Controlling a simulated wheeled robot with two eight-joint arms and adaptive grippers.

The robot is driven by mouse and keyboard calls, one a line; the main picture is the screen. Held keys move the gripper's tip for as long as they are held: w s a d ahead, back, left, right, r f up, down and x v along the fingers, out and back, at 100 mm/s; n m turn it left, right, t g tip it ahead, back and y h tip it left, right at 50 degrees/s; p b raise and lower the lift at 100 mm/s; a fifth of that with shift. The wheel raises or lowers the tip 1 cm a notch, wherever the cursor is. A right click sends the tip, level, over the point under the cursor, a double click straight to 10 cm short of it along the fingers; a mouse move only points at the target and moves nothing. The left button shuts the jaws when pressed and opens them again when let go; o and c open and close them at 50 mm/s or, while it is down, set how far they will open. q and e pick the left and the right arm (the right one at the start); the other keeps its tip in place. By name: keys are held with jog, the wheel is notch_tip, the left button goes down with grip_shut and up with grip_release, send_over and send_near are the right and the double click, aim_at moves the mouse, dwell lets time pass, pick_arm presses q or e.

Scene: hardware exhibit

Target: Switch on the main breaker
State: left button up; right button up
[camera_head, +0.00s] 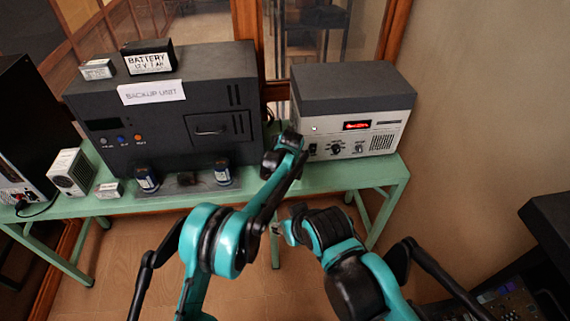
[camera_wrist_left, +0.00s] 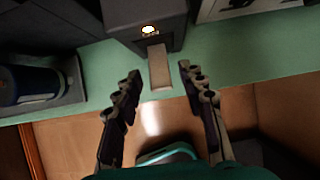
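In the left wrist view, a dark box (camera_wrist_left: 150,22) with a small glowing yellow light stands on the green bench. A flat grey-beige lever (camera_wrist_left: 159,67) sticks out from its front; I take this to be the main breaker. My left gripper (camera_wrist_left: 160,73) is open, its two fingers on either side of the lever's end with gaps on both sides. I cannot tell how near the fingertips are in depth. In the head view, my left gripper (camera_head: 284,150) is at the bench between the backup unit and the grey supply, and hides the breaker. My right gripper (camera_head: 284,231) is low before the bench, its fingers unclear.
The black backup unit (camera_head: 165,105) carries a battery (camera_head: 149,60) on top, with blue cylinders (camera_head: 222,175) in front. The grey power supply (camera_head: 352,115) with a red display stands at right. The green bench (camera_head: 345,178) has free room at its front right.

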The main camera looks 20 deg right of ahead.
pick_arm(q)
jog(key=shift+r, duration=0.1)
jog(key=v, duration=1.2)
jog(key=s+a+r+n+b, duration=0.1)
jog(key=s+a+r+n, duration=0.15)
jog(key=a+n, duration=0.55)
jog(key=s+a+r+n, duration=0.2)
jog(key=a+r+n, duration=0.25)
jog(key=a, duration=0.75)
jog(key=s+a+r+n+b, duration=0.1)
jog(key=s+a+r+n, duration=0.15)
jog(key=a+n, duration=0.6)
jog(key=s+a+f+n, duration=0.4)
jog(key=s+a+n, duration=0.5)
jog(key=s+a+f+n+t+y+b, duration=0.1)
jog(key=s+a+f+n, duration=0.3)
jog(key=s+a+n, duration=0.5)
jog(key=shift+s+a+t+y, duration=0.2)
jog(key=shift+s+t+y, duration=0.1)
jog(key=shift+s, duration=0.25)
jog(key=shift+f, duration=0.2)
